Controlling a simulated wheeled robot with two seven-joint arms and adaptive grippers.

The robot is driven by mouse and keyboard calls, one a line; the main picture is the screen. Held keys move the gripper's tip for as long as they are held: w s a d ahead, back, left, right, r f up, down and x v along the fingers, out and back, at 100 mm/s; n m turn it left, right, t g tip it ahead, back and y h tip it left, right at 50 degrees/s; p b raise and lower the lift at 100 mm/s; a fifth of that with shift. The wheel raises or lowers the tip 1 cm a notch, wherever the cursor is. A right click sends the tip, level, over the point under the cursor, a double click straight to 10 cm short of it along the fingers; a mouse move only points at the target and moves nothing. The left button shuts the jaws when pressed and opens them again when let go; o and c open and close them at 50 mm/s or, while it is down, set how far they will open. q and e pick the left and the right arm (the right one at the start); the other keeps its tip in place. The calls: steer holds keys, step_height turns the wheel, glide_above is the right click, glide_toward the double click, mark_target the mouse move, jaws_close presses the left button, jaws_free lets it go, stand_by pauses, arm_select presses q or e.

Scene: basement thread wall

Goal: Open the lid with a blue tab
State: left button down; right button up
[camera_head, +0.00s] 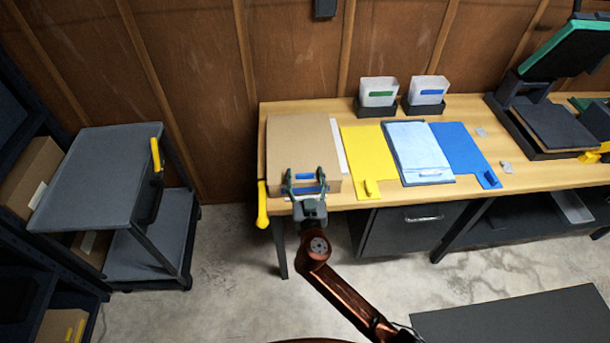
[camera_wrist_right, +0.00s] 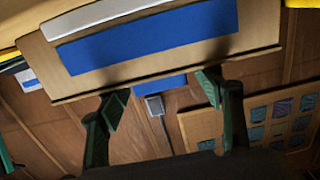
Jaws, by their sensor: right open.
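A brown cardboard box with a flat, shut lid (camera_head: 300,140) lies at the left end of the workbench. A small blue tab (camera_head: 304,176) shows at its front edge. The tab also shows in the wrist view (camera_wrist_right: 160,86), beyond a wide blue strip (camera_wrist_right: 150,38) on the box. My right gripper (camera_head: 307,182) is open at the box's front edge, its fingers to either side of the tab. In the wrist view, its green fingertips (camera_wrist_right: 161,86) are apart with nothing held between them. I cannot tell whether they touch the box.
Right of the box are a yellow mat (camera_head: 367,150), a light blue folder (camera_head: 431,173) and a blue mat (camera_head: 460,145).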

steer(key=shift+w, duration=0.1)
steer(key=shift+c, duration=0.5)
jaws_close()
stand_by(0.3)
